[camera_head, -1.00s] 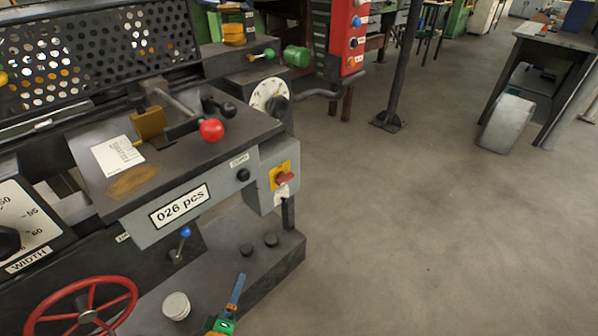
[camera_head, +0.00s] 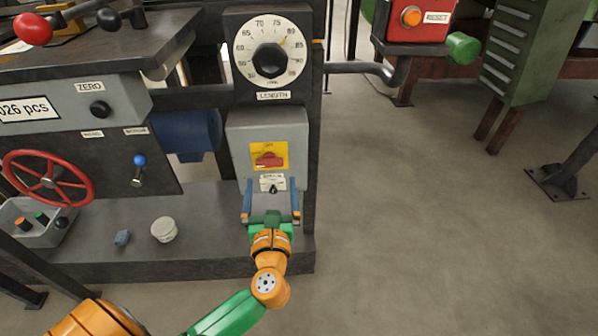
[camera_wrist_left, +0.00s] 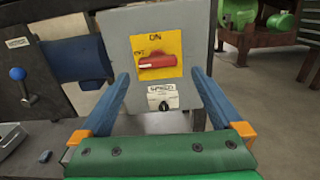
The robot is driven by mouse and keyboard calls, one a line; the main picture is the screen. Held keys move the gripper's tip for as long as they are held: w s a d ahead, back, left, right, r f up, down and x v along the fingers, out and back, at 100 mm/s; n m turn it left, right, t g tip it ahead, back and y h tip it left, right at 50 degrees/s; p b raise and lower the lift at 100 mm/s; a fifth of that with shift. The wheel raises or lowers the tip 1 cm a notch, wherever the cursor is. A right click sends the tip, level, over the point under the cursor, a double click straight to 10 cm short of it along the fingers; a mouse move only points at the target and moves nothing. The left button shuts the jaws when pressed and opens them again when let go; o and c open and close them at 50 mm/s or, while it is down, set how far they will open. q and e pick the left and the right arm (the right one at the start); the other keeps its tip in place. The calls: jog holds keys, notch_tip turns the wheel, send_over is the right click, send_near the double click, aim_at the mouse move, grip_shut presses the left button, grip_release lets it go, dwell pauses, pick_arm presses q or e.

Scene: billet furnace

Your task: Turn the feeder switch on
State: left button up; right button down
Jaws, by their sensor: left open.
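The feeder switch (camera_head: 269,160) is a red rotary handle on a yellow plate, on the front of a grey box (camera_head: 291,130). It also shows in the left wrist view (camera_wrist_left: 152,62), where the handle lies about horizontal, pointing left at a label that seems to read OFF, with ON above. My left gripper (camera_head: 272,184) is open and empty in front of the box, just below the switch. In the left wrist view its two blue fingers (camera_wrist_left: 160,74) spread to either side below the handle, with no visible contact. My right gripper is not in view.
A small SPEED knob (camera_head: 273,185) sits just below the switch, between the fingers in view. The LENGTH dial (camera_head: 269,58) is above. A red handwheel (camera_head: 48,180) and a blue-tipped lever (camera_head: 139,162) are to the left. Open floor (camera_head: 430,220) lies to the right.

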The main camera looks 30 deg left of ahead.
aim_at(269, 165)
pick_arm(q)
jog(key=x, duration=0.6)
jog(key=shift+w+a, duration=0.1)
jog(key=shift+a, duration=0.3)
jog(key=shift+w+a, duration=0.1)
jog(key=shift+w, duration=0.1)
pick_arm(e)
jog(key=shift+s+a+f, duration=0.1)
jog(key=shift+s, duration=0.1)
